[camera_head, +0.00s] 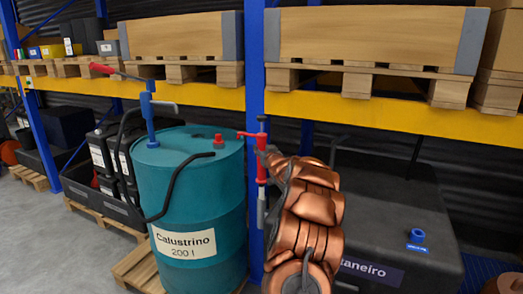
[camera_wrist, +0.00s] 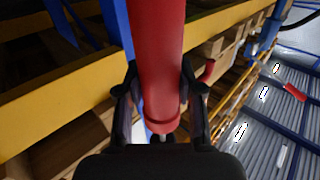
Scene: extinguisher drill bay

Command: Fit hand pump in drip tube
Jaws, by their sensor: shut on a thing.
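A slim red hand pump (camera_head: 262,172) with a grey lower end hangs roughly upright in front of the blue rack post, right of the teal drum. My gripper (camera_head: 268,160) is shut on its red body. In the wrist view, the two dark fingers of my gripper (camera_wrist: 160,85) close on both sides of the red barrel of the hand pump (camera_wrist: 158,45). A short blue collar (camera_head: 417,236) with a blue label stands on the black tank at the right; I cannot tell whether it is the drip tube. The pump's lower end is apart from it.
The teal drum (camera_head: 187,190) carries a blue pump (camera_head: 150,115) with a red handle and black hose, and a red cap (camera_head: 218,140). My arm partly hides the black tank (camera_head: 385,200). A yellow rack beam (camera_head: 400,115) with pallets and boxes runs above.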

